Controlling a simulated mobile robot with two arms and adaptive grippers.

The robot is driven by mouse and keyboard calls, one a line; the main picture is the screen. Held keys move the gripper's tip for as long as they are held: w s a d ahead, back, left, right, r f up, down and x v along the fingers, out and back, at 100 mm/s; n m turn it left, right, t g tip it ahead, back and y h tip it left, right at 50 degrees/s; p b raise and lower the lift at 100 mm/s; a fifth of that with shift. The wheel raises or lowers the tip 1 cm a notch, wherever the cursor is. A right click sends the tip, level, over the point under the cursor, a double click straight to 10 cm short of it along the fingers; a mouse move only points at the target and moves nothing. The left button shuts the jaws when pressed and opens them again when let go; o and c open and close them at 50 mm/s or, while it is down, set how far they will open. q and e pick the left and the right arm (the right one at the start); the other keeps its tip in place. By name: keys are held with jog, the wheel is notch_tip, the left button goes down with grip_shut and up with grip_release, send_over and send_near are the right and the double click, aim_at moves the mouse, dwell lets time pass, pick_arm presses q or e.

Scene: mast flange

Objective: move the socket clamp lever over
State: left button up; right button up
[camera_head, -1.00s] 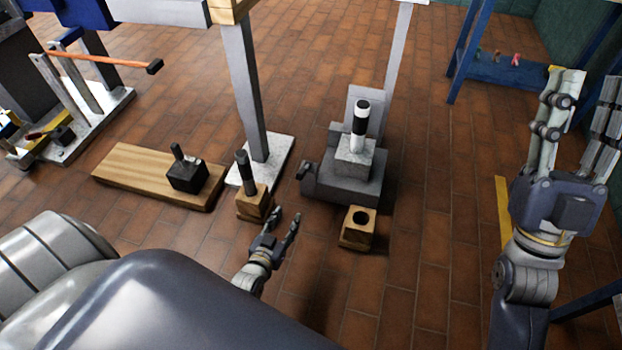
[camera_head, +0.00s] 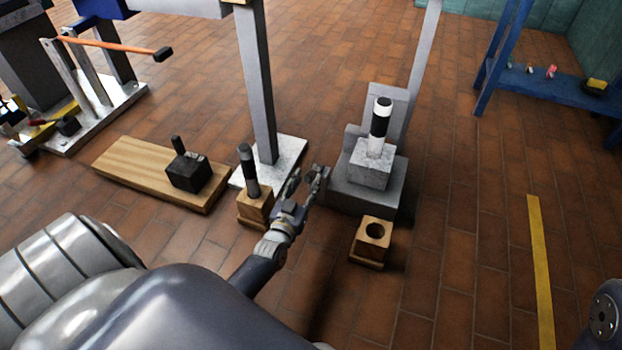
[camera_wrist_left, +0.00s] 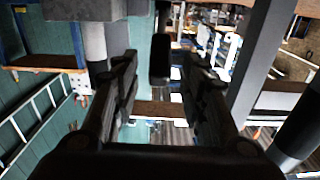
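The socket clamp (camera_head: 362,196) is a grey block on the floor. It holds an upright post with black and white bands (camera_head: 380,122) in a pale square socket. Its lever (camera_head: 322,172) seems to be the small dark part at the block's left side, partly covered by my fingers. In the left wrist view a dark rounded bar, likely the lever's grip (camera_wrist_left: 160,60), stands between the fingers with a gap on each side. My left gripper (camera_head: 306,184) is open at the block's left side; its fingers also show in the wrist view (camera_wrist_left: 160,82). My right gripper is out of view.
A wooden block with a hole (camera_head: 376,232) stands in front of the clamp. A wooden block with a dark peg (camera_head: 254,207) is left of my gripper. A grey column (camera_head: 259,90) rises behind. A plank with a black block (camera_head: 187,172) lies further left.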

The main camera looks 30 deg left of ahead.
aim_at(311, 173)
pick_arm(q)
jog(key=shift+b+x, duration=0.75)
jog(key=shift+x, duration=1.25)
grip_shut()
